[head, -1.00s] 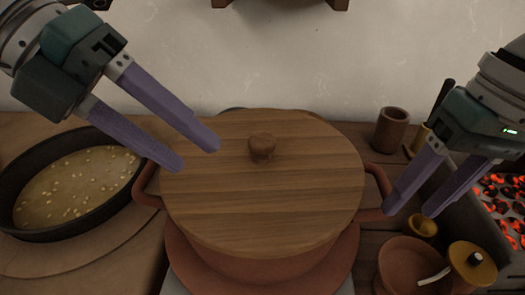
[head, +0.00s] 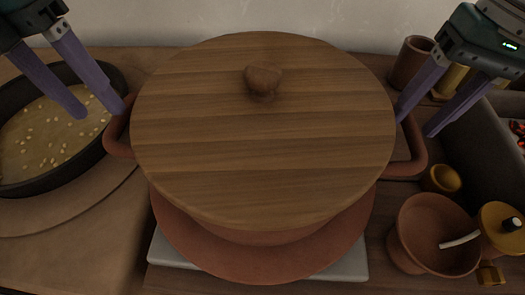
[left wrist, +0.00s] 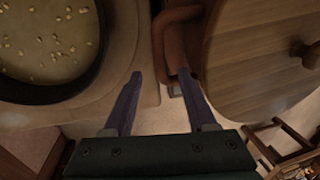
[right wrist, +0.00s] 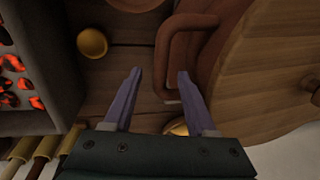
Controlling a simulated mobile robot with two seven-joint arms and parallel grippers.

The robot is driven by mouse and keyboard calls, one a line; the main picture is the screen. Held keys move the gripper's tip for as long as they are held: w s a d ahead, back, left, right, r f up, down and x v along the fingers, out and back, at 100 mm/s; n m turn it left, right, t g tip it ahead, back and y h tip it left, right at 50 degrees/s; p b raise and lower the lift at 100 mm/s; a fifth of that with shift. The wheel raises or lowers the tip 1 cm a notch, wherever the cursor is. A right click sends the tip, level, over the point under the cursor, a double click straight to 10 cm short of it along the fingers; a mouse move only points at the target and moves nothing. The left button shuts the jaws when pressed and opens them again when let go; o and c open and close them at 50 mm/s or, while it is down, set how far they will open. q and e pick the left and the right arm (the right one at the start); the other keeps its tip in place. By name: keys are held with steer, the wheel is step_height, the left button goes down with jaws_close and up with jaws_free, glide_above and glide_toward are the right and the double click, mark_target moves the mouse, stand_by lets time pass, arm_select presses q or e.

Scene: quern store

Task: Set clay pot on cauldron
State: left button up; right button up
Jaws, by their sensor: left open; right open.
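The clay pot (head: 262,237) is reddish-brown, has two side handles and is covered by a round wooden lid (head: 265,170) with a knob. It stands on a wide terracotta dish. My left gripper (head: 103,110) is open at the pot's left handle (head: 118,142); in the left wrist view the handle (left wrist: 172,40) lies just ahead, near the right finger. My right gripper (head: 415,126) is open at the right handle (head: 417,150); in the right wrist view that handle (right wrist: 173,62) lies by the right fingertip. Neither gripper holds anything. I cannot make out a cauldron.
A dark pan (head: 60,180) of pale seeds stands at left. At right are a clay bowl (head: 405,240), a yellow-lidded jar (head: 503,240), a small yellow cup (head: 441,179) and a brown cup (head: 408,62). A bin of glowing coals (right wrist: 22,85) stands beyond them.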

mark_target(112, 123)
arm_select(q)
steer(key=f, duration=0.2)
steer(key=d+f, duration=0.1)
steer(key=f, duration=0.2)
steer(key=shift+f, duration=0.25)
arm_select(e)
steer(key=f, duration=0.3)
steer(key=a+f, duration=0.1)
steer(key=f, duration=0.1)
steer(key=shift+w+f, duration=0.1)
steer(key=shift+f, duration=0.15)
arm_select(q)
jaws_close()
arm_select(e)
jaws_close()
arm_select(q)
steer(key=shift+r, duration=0.15)
arm_select(e)
steer(key=shift+r, duration=0.15)
